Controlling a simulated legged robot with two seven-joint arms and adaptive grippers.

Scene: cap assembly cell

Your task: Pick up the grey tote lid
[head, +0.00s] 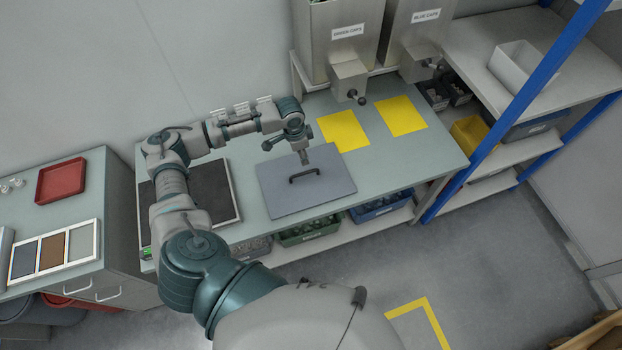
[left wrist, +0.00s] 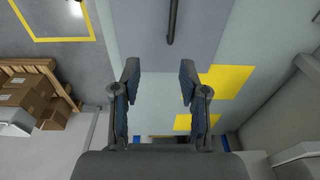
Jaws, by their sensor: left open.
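The grey tote lid (head: 280,190) is a flat grey panel lying on the pale green bench top. A dark bar handle (head: 304,175) stands up near its middle. My left gripper (head: 304,158) is above the lid, near the handle's far side. In the left wrist view the left gripper (left wrist: 158,82) is open, with nothing between its fingers. The lid (left wrist: 140,25) and its handle (left wrist: 171,22) show at the top of that view, beyond the fingertips. The gap between gripper and handle is hard to judge. My right gripper is not in view.
Two yellow squares (head: 343,130) (head: 401,116) lie on the bench (head: 420,155) behind and right of the lid. Metal cap dispensers (head: 337,45) stand at the back. A dark mat (head: 205,190) is left of the lid. A blue post (head: 500,120) rises at the right.

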